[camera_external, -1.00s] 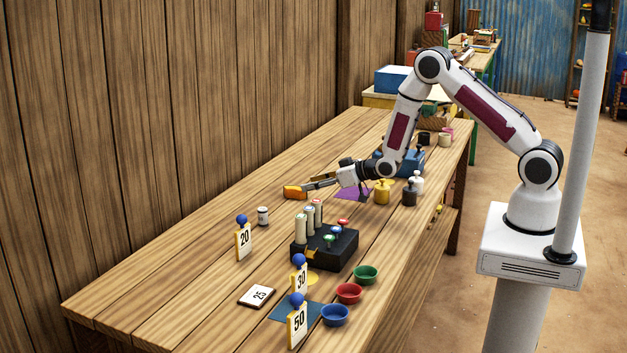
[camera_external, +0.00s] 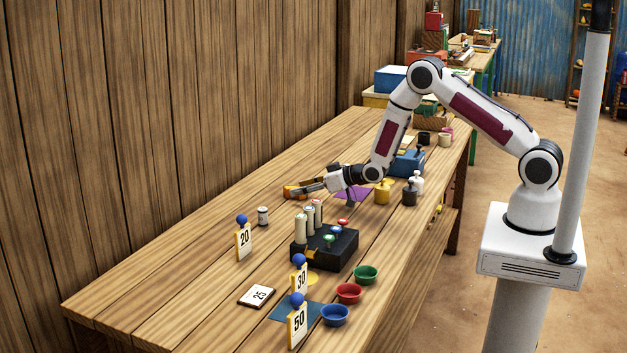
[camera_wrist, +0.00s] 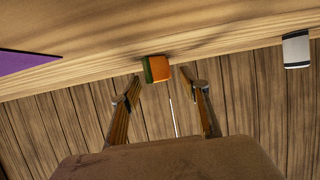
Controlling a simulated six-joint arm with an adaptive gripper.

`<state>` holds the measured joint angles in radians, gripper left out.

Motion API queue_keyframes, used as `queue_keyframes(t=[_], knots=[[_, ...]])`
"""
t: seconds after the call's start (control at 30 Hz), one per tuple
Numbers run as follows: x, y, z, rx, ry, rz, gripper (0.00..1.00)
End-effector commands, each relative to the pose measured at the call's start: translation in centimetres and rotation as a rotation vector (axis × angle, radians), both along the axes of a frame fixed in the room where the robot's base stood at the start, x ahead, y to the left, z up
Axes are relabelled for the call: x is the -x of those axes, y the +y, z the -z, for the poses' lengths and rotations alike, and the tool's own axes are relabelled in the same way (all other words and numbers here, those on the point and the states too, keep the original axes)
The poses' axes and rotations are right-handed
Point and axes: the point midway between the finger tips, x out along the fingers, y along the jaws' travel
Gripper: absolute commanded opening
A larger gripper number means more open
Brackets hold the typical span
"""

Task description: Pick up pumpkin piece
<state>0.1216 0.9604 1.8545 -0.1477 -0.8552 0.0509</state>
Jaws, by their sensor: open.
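The pumpkin piece (camera_wrist: 158,69) is a small orange block with a dark green side, lying on the wooden table. In the wrist view it sits just beyond the fingertips, roughly between them. My gripper (camera_wrist: 165,88) is open, with a finger on each side and nothing held. In the external view my gripper (camera_external: 305,187) is low over the table, reaching left to the orange piece (camera_external: 290,191), which is partly hidden by the fingers. I cannot tell whether the fingers touch it.
A small white jar with dark ends (camera_external: 263,216) stands nearby; it also shows in the wrist view (camera_wrist: 296,50). A purple mat (camera_external: 352,194) lies beneath my wrist. A black box with cylinders (camera_external: 325,250) and numbered cards stand in front.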

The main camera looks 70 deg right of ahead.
Motion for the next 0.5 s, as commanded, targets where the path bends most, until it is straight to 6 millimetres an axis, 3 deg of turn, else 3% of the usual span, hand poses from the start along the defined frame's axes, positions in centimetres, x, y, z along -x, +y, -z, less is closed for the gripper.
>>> queue_keyframes(t=[0.5], knots=[[-0.81, 0.02, 0.4, 0.0, 0.001, 0.0, 0.45]])
